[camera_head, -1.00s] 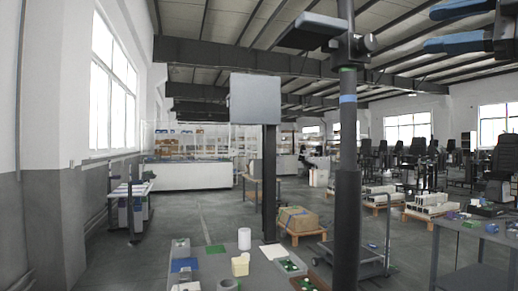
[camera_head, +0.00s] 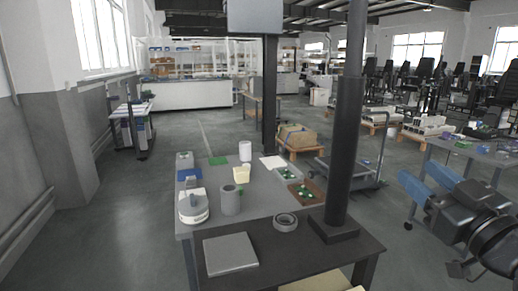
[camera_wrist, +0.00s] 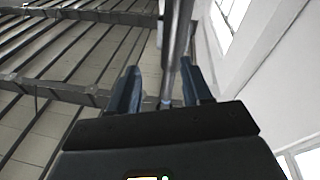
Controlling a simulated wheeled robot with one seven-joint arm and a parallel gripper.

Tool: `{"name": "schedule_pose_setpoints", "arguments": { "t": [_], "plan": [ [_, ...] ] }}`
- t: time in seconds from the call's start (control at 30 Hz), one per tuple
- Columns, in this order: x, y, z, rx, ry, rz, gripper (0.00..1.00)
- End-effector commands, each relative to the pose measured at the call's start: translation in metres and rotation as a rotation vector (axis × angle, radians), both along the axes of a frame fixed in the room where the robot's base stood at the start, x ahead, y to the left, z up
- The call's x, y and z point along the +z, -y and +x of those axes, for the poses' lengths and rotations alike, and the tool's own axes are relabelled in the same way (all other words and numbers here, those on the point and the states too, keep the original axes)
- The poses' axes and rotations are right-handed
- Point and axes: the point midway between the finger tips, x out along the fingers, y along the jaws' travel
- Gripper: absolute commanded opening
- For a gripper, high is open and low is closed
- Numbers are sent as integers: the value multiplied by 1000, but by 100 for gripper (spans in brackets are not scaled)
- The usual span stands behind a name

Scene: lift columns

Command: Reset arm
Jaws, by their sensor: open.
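My gripper (camera_head: 417,170) shows at the right of the head view, with two blue fingers apart and nothing between them. It is in front of the right-hand workbench and to the right of the dark column. In the wrist view my gripper (camera_wrist: 160,70) is also open and empty, its two dark blue fingers on either side of a pole seen beyond. That view faces up toward ceiling beams, a white wall and windows.
A dark column (camera_head: 348,120) stands on the dark near table (camera_head: 300,262). A grey table (camera_head: 262,200) behind it holds cylinders, trays and a round device. A workbench (camera_head: 470,152) stands at the right. A cardboard box (camera_head: 297,136) sits on a pallet. Floor at left is open.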

Motion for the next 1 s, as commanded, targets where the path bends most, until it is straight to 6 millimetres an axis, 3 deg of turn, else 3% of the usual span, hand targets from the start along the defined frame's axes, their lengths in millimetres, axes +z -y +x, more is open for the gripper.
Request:
{"name": "schedule_pose_setpoints", "arguments": {
  "t": [0.03, 0.2, 0.5, 0.73, 1.0],
  "plan": [
    [-25, -5, -11, -15, -32, 33, 49],
    [-86, -16, -49, -76, -107, 123, 49],
    [-170, -34, -139, -172, -227, 219, 49],
    [-210, -46, -219, -222, -306, 246, 49],
    [-228, -55, -315, -243, -385, 237, 49]
  ]
}}
